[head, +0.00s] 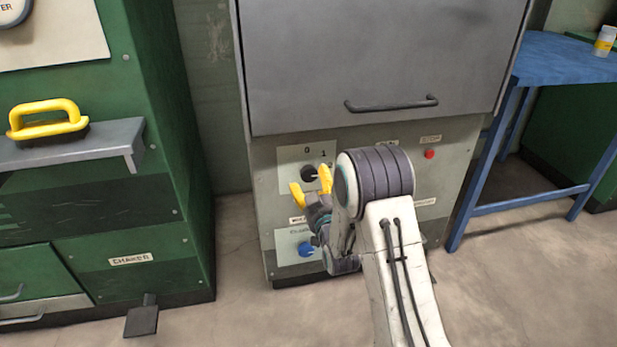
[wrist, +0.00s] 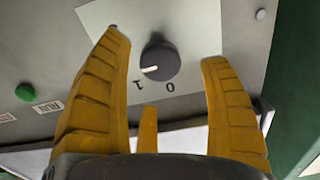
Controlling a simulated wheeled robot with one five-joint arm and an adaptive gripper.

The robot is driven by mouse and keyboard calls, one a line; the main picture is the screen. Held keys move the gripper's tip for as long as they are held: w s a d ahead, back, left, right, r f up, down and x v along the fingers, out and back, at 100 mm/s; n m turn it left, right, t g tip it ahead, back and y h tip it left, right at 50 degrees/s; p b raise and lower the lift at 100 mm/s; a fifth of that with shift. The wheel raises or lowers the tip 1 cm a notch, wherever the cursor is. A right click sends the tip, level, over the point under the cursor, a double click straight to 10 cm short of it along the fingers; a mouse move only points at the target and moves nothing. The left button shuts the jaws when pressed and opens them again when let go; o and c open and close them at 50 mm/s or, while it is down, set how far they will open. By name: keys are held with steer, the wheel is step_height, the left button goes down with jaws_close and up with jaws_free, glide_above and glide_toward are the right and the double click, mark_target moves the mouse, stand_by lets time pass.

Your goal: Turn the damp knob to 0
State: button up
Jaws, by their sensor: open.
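A dark round knob (head: 309,174) with a white pointer sits on a pale plate marked 0 and 1, on the front of a grey machine. In the wrist view this knob (wrist: 161,60) shows upside down between my fingers, with its pointer turned toward the 1. My gripper (head: 311,188) has yellow fingers spread apart and is just in front of the plate. In the wrist view my gripper (wrist: 165,50) is open and empty, its fingertips on either side of the knob and apart from it. The small label below the plate is partly hidden and unreadable.
A blue knob (head: 306,249) is lower on the same machine, and a red button (head: 430,154) is to the right. A large grey door with a dark handle (head: 391,104) is above. A green cabinet (head: 160,120) stands left, and a blue table (head: 560,62) right.

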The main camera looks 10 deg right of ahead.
mark_target(310, 177)
steer(key=shift+w+b, duration=0.5)
steer(key=shift+w, duration=1.9)
steer(key=shift+f, duration=0.1)
steer(key=c, duration=1.2)
